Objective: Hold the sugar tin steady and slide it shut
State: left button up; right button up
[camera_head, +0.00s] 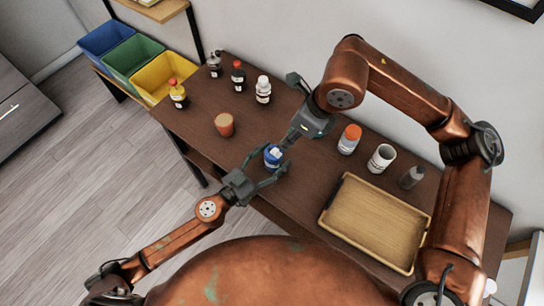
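The sugar tin looks to be the small blue container (272,158) with a pale top, at the front edge of the brown table. My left gripper (269,168) comes from the lower left with its two fingers on either side of the tin, and it appears shut on it. My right gripper (285,145) points down at the tin's top from the upper right. Its fingertips are at or just above the top; contact is unclear. Its fingers overlap in this view, so their opening is hidden. How far the tin's lid is open is too small to tell.
An orange-brown cup (224,125) stands left of the tin. Several bottles stand along the back left. An orange-capped jar (349,139), a white cup (381,158) and a grey bottle (411,177) stand right, behind a wooden tray (332,230). Coloured bins lie beyond the left end.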

pick_arm(q)
jog(key=c, duration=1.3)
dwell(0.7)
